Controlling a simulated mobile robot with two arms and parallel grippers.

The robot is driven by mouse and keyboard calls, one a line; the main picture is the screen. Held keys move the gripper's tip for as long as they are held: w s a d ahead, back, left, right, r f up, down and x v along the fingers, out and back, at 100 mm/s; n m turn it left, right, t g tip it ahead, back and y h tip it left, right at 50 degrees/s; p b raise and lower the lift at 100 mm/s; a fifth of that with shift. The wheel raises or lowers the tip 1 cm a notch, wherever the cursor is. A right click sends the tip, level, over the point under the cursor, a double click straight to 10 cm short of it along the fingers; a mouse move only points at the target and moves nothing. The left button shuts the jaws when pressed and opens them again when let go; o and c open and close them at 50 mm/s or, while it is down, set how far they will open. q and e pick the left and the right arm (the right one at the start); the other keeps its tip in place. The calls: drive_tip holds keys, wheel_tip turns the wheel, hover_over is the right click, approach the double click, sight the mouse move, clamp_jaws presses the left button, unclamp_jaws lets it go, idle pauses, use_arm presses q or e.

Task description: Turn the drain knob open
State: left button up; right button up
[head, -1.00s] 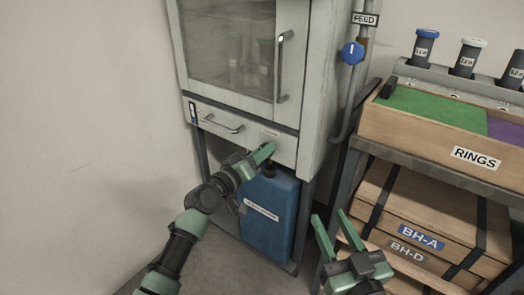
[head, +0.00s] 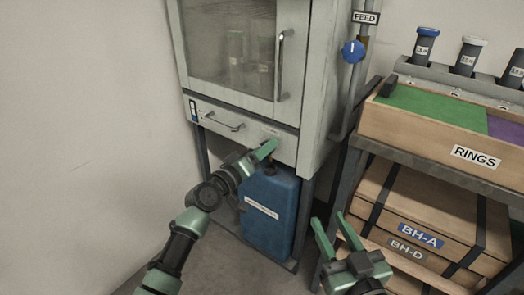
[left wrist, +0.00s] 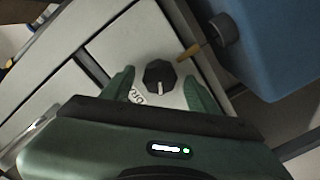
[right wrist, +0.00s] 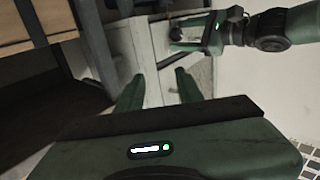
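The drain knob (left wrist: 159,75) is a small black knob with a white pointer line, on the pale cabinet panel; part of its label (left wrist: 137,97) shows beside it. In the left wrist view the pointer runs toward the bottom of the picture. My left gripper (left wrist: 158,82) is open, with one finger on each side of the knob and a visible gap to each. In the head view my left gripper (head: 257,156) is at the panel below the drawer handle and hides the knob. My right gripper (head: 336,232) is open and empty, low in front of the shelf.
A blue canister (head: 268,215) stands under the cabinet (head: 240,112), close below my left gripper. A blue FEED knob (head: 352,51) is on the pipe at right. The shelf at right holds a RINGS box (head: 440,141) and wooden cases (head: 428,212). The left wall is bare.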

use_arm(q)
drive_tip(key=p+v, duration=0.1)
drive_tip(key=v, duration=0.6)
drive_tip(key=shift+s+a+p, duration=0.25)
drive_tip(key=shift+s+p, duration=0.05)
drive_tip(key=shift+p, duration=0.1)
use_arm(e)
wheel_tip(320, 180, down, 8)
drive_tip(key=s+d+g+h, duration=0.1)
drive_tip(key=s+g, duration=0.1)
drive_tip(key=g, duration=0.2)
drive_tip(key=shift+s+d+g, duration=0.25)
drive_tip(key=shift+d+g, duration=0.05)
drive_tip(key=shift+d, duration=0.1)
